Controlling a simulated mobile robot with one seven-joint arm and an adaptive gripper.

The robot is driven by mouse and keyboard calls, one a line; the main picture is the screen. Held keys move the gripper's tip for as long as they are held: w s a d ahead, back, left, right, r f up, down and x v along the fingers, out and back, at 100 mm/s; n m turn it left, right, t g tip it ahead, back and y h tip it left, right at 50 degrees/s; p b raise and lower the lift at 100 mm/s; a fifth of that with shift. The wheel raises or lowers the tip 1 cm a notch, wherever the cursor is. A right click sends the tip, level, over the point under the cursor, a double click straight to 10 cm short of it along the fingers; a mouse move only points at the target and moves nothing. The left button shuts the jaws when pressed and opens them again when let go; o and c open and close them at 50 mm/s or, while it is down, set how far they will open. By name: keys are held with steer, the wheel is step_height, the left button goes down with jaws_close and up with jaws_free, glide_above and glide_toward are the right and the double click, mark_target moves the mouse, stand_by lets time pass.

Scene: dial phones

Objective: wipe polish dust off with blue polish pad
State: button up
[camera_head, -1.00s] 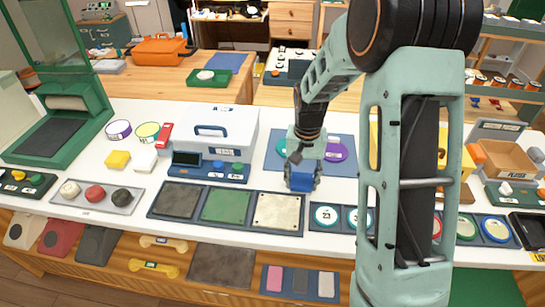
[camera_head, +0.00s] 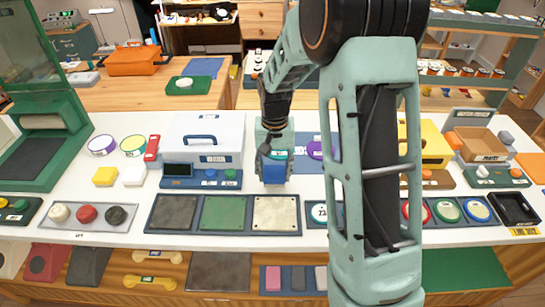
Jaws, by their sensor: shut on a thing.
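My gripper (camera_head: 273,162) is shut on a blue block (camera_head: 274,175), which looks like the blue polish pad. It is upright over the white counter, just behind the cream plate (camera_head: 276,213). I cannot tell whether the pad touches the counter. The cream plate is the right one of three in a dark tray (camera_head: 223,233), beside a green plate (camera_head: 223,213) and a dark grey plate (camera_head: 173,213). Small specks show on the cream plate; whether they are polish dust is unclear. My arm hides part of the counter to the right.
A white case (camera_head: 204,133) and a blue device with a dark screen (camera_head: 177,170) stand left of my gripper. A tray of round knobs (camera_head: 87,215) lies farther left. Colored dial rings (camera_head: 446,210) and a black tray (camera_head: 515,209) lie right of my arm.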

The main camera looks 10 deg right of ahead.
steer(key=shift+r+p, duration=1.35)
steer(key=shift+r, duration=0.9)
